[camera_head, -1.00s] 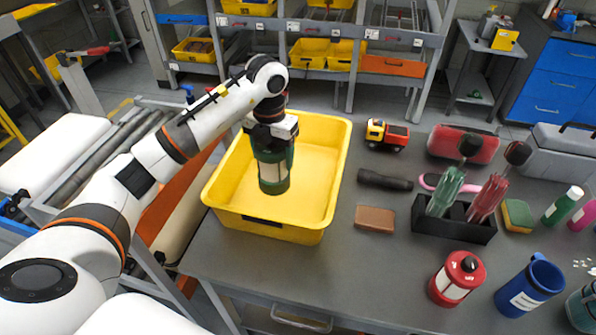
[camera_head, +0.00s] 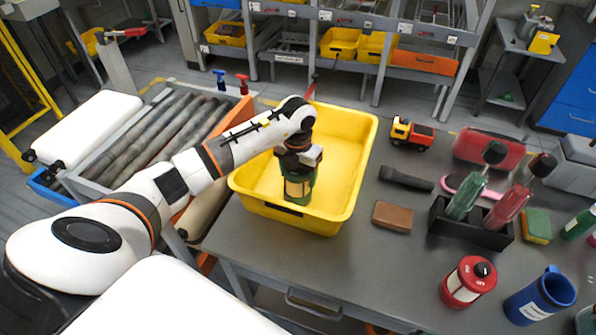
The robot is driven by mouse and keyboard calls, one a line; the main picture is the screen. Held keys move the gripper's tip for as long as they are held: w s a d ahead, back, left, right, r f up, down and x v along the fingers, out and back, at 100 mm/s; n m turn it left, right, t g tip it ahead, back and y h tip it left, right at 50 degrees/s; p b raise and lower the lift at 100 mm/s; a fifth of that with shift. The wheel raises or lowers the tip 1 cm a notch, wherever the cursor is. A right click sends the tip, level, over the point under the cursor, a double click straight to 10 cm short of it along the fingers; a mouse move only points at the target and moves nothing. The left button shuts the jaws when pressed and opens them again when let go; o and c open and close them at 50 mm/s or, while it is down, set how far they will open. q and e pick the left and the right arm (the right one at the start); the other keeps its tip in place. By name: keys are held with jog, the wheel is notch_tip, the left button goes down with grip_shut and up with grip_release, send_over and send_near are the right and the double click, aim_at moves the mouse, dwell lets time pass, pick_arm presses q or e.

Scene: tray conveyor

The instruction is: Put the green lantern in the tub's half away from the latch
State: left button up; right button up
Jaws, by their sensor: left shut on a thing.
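The green lantern (camera_head: 297,189) has pale panels and hangs upright from my left gripper (camera_head: 299,160), which is shut on its top. The gripper and lantern are inside the yellow tub (camera_head: 362,150), toward its front wall. I cannot tell whether the lantern's base touches the tub floor. The tub stands on the grey table and its visible floor is otherwise bare. A dark patch shows on the tub's front wall; I cannot tell whether it is the latch. My left arm hides part of the tub's left side. My right gripper is not in view.
Right of the tub are a toy truck (camera_head: 412,134), a dark flashlight (camera_head: 406,179) and a brown block (camera_head: 392,217). A roller conveyor (camera_head: 150,135) lies left.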

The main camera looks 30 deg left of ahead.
pick_arm(q)
jog(key=shift+f, duration=0.2)
jog(key=o, duration=1.2)
jog(key=shift+r, duration=0.1)
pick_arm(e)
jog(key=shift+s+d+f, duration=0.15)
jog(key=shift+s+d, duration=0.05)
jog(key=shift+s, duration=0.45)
pick_arm(q)
jog(key=shift+r, duration=0.25)
jog(key=shift+w+r+b, duration=0.1)
jog(key=shift+r+b, duration=0.2)
jog(key=shift+r, duration=0.05)
notch_tip(320, 180, up, 10)
jog(key=b, duration=0.2)
jog(key=shift+f+b, duration=0.2)
jog(key=shift+b, duration=0.2)
jog(key=shift+r, duration=0.75)
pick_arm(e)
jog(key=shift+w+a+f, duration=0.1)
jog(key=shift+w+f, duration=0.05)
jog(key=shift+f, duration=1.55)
